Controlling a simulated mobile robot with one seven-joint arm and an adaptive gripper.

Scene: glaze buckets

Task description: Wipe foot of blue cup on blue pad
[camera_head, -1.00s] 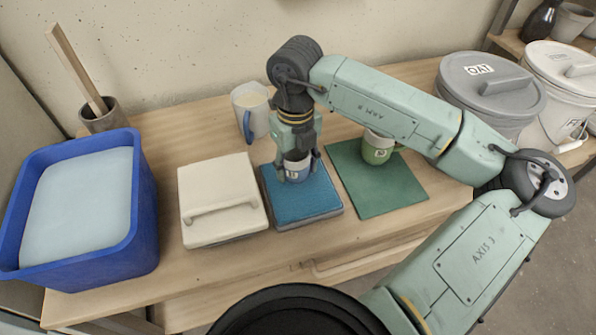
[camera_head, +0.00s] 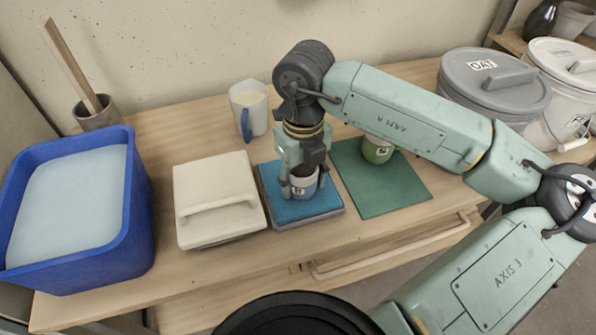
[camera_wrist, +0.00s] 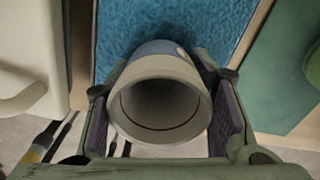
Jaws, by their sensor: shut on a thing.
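The blue cup (camera_head: 304,184), with a pale rim and a light mark, is upright over the blue pad (camera_head: 284,214). My gripper (camera_head: 304,188) is shut on it from above, one finger on each side. In the wrist view, the cup's open mouth (camera_wrist: 160,125) faces the camera between the finger pads (camera_wrist: 160,108), with the blue pad (camera_wrist: 150,22) beyond it. The cup's foot is hidden, and I cannot tell whether it touches the pad or sits just above it.
A lidded cream box (camera_head: 212,178) stands left of the pad. A green mat (camera_head: 385,190) bearing a green cup (camera_head: 377,150) lies to the right. A white pitcher (camera_head: 248,108) stands behind. A blue tub (camera_head: 135,215) stands at far left, lidded buckets (camera_head: 495,85) at far right.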

